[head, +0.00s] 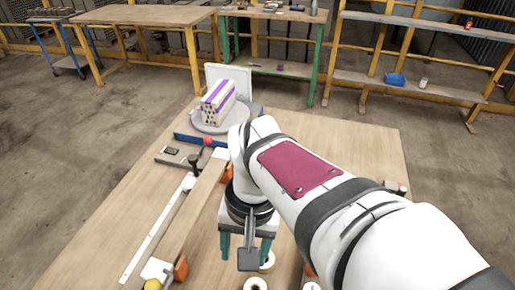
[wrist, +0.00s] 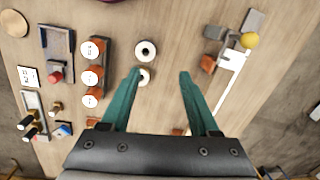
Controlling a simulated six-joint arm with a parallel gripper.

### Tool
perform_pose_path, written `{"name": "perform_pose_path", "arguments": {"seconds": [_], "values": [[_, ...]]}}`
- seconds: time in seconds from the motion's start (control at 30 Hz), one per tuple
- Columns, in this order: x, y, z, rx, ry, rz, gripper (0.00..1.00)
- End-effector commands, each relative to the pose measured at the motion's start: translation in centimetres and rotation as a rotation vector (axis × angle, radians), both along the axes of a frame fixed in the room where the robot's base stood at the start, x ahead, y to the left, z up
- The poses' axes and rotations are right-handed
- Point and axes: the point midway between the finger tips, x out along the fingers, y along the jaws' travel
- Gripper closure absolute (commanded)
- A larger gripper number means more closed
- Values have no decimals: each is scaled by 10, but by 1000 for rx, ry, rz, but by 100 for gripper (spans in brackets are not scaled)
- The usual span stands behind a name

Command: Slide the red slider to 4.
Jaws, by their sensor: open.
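A round red knob (head: 208,141) sits on a dark blue bar (head: 186,137) at the far left of the table in the head view. Another red knob (wrist: 56,77) sits on a grey-framed piece (wrist: 58,45) at the left of the wrist view. I cannot tell which of these is the red slider, and no scale or number 4 is readable. My gripper (head: 246,258) points down over the table's near middle. In the wrist view my gripper (wrist: 160,74) has its teal fingers apart with nothing held. It is away from both red knobs.
White rolls (wrist: 145,50) lie by the fingertips. Orange cylinders with white tops (wrist: 92,76) stand beside them. A long white strip (head: 155,232) and a yellow ball (head: 152,284) are at left. A hollow brick (head: 218,102) stands at the back.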

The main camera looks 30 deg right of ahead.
Motion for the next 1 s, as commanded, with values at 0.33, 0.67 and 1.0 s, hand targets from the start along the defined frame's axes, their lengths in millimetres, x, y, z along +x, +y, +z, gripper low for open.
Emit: {"name": "perform_pose_path", "arguments": {"seconds": [0.33,0.67,1.0], "values": [[133,-243,-58,-107,26,-349,38],[134,-257,-125,-112,31,-363,38],[135,-257,-207,-113,29,-363,38]]}}
